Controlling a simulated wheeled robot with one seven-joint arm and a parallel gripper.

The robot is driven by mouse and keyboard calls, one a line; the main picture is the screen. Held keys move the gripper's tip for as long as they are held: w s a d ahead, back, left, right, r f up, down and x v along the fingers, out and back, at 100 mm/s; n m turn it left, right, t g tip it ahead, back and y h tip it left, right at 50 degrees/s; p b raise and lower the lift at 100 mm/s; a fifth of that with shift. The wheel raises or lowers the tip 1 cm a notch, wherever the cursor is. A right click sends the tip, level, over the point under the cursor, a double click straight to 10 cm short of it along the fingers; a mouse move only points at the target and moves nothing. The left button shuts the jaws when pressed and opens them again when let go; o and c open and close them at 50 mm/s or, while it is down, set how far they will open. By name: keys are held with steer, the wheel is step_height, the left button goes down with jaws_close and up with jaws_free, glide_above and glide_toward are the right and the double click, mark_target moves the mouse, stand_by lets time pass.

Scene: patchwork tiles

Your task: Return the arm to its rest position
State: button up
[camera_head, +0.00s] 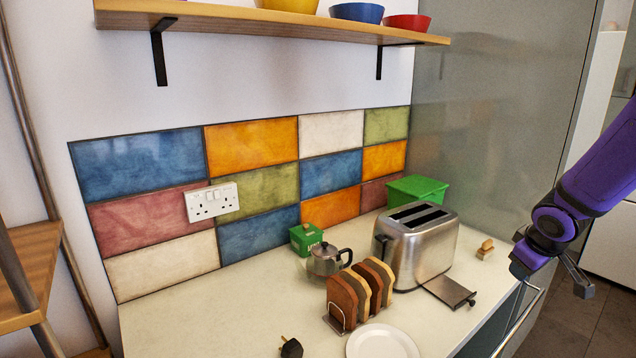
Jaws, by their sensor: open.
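My arm (598,180) is purple with dark joints and reaches in from the right edge of the view. My gripper (551,263) hangs at its end, to the right of the counter, beyond the counter's front edge. Its fingers are dark and spread apart. I see nothing between them. The gripper is near a metal rail (522,322) on the counter front; I cannot tell the exact gap.
A shelf (270,22) with bowls hangs above. Open floor (605,315) lies at the right.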

steer(key=s+a+r+m+y, duration=0.1)
steer(key=s+a+r+m, duration=0.1)
steer(key=s+a+r, duration=0.6)
steer(key=s+a+r+m+y, duration=0.1)
steer(key=s+a+r+m, duration=0.1)
steer(key=s+a+r, duration=0.6)
steer(key=s+r, duration=0.2)
steer(key=s, duration=0.3)
steer(key=shift+s+a+r+y, duration=0.2)
steer(key=shift+a+r+y, duration=0.1)
steer(key=shift+a+r, duration=0.1)
